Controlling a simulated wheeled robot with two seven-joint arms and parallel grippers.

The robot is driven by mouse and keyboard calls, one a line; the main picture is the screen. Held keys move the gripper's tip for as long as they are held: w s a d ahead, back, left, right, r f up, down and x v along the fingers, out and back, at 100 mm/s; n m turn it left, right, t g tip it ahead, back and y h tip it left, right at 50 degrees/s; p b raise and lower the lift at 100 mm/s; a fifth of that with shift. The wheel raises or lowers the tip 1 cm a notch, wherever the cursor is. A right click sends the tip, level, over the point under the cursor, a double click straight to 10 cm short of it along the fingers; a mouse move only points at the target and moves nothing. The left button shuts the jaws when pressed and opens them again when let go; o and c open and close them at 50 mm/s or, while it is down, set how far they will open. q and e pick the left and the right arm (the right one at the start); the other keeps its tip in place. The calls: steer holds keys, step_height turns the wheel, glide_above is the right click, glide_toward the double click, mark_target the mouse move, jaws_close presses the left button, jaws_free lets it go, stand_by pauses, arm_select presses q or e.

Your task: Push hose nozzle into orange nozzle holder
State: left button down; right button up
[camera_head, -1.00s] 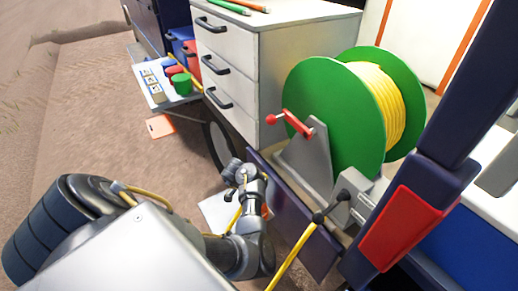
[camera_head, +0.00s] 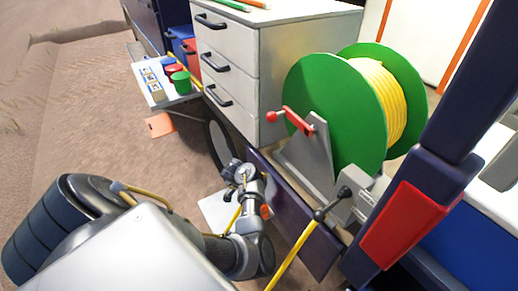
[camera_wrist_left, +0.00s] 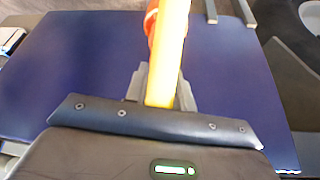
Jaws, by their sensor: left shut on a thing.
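My left gripper (camera_wrist_left: 164,82) is shut on a yellow hose piece (camera_wrist_left: 166,72), seen in the left wrist view. The yellow piece stretches from between the fingers to the top edge of that view. An orange part (camera_wrist_left: 151,28), likely the nozzle holder, lies against its left side near the top; I cannot tell whether the nozzle is inside it. In the head view an orange patch (camera_head: 265,212) shows beside my left wrist, and the fingers are hidden there. The yellow hose (camera_head: 292,257) runs from a grey guide to the bottom edge. My right gripper is not in view.
A green reel (camera_head: 333,110) of yellow hose stands right of the white drawer cabinet (camera_head: 227,55). A dark blue panel (camera_head: 292,222) lies just right of my left wrist. A red and dark blue post (camera_head: 408,228) rises at right. Brown floor (camera_head: 85,120) is open at left.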

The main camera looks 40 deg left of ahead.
arm_select(q)
steer(key=shift+f, duration=0.1)
stand_by(0.4)
steer(key=shift+f+b, duration=0.55)
steer(key=shift+b, duration=0.2)
steer(key=shift+f, duration=0.1)
steer(key=shift+f+b, duration=0.5)
steer(key=shift+b, duration=0.05)
steer(key=shift+f+b, duration=0.8)
steer(key=shift+f, duration=0.05)
stand_by(0.6)
steer(key=c, duration=1.1)
jaws_free()
